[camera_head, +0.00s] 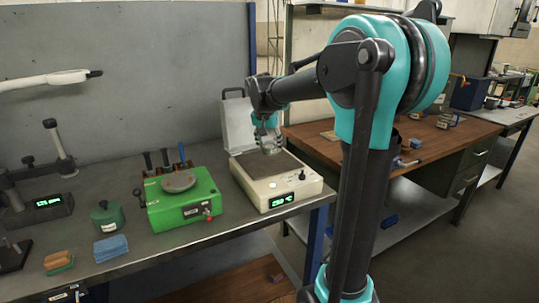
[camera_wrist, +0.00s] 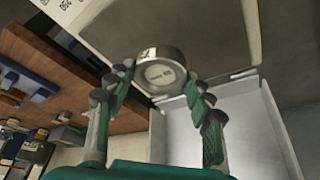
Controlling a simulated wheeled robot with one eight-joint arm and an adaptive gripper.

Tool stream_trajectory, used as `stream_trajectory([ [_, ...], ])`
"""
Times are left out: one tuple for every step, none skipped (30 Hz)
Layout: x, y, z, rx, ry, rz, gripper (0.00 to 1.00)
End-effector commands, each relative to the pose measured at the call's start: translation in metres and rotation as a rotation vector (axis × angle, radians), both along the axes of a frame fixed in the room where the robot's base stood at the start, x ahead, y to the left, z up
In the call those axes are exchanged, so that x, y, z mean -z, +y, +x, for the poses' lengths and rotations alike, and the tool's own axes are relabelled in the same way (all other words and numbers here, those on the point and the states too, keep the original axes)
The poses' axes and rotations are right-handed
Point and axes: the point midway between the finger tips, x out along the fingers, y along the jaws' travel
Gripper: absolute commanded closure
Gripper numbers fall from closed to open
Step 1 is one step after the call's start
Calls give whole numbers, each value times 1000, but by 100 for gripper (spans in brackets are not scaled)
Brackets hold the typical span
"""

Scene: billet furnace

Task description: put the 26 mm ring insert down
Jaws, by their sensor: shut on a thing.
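The 26 mm ring insert (camera_head: 272,147) is a short, shiny metal cylinder. In the wrist view the ring insert (camera_wrist: 162,74) shows its round, lightly marked face between the fingertips. My gripper (camera_head: 266,133) points down over the cream box-shaped device with a green display (camera_head: 285,198), whose lid (camera_head: 238,122) stands open behind. In the wrist view my gripper (camera_wrist: 160,84) is shut on the ring insert, one finger on each side. The insert is over the device's dark flat top; I cannot tell whether it touches it.
A green device with a round grey plate (camera_head: 180,181) stands left of the cream device. A green pot (camera_head: 107,217), blue cloths (camera_head: 111,247) and a brush (camera_head: 58,261) lie further left. A wooden bench (camera_head: 425,140) is at the right. The grey bench front is partly clear.

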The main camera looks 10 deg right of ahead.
Motion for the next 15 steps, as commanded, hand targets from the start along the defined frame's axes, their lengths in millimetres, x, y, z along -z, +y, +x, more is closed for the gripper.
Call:
stream_trajectory([
  [3,0,0,0,0,0,99],
  [4,0,0,0,0,0,99],
  [7,0,0,0,0,0,99],
  [10,0,0,0,0,0,99],
  [14,0,0,0,0,0,99],
  [19,0,1,0,0,0,99],
  [24,0,1,0,0,0,99],
  [28,0,1,0,0,0,99],
  [32,0,1,0,0,0,99],
  [35,0,0,0,0,0,99],
  [38,0,0,0,0,0,99],
  [40,0,0,0,0,0,99],
  [41,0,0,0,0,0,99],
  [42,0,0,0,0,0,99],
  [42,0,0,0,0,0,99],
])
